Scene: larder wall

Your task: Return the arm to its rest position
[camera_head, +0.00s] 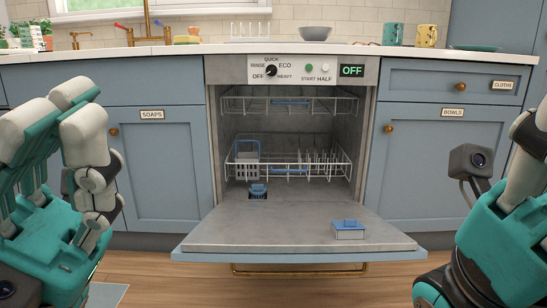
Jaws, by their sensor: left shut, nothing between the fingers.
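My left gripper (58,118) is raised at the left edge, close to the camera, in front of the blue cabinets. Its white fingers are shut with nothing between them, and it touches nothing that I can see. Part of my left arm is cut off by the frame edge. My right arm (510,235) stands at the right edge with a small dark camera on it. It is cut off by the frame, and its finger opening cannot be made out.
The dishwasher door (285,234) is folded down between my arms, with a small blue-lidded box (348,230) on it. The upper rack (290,106) and lower rack (250,172) are inside. A bowl (316,33) and mugs (427,36) stand on the counter. Floor shows below the door.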

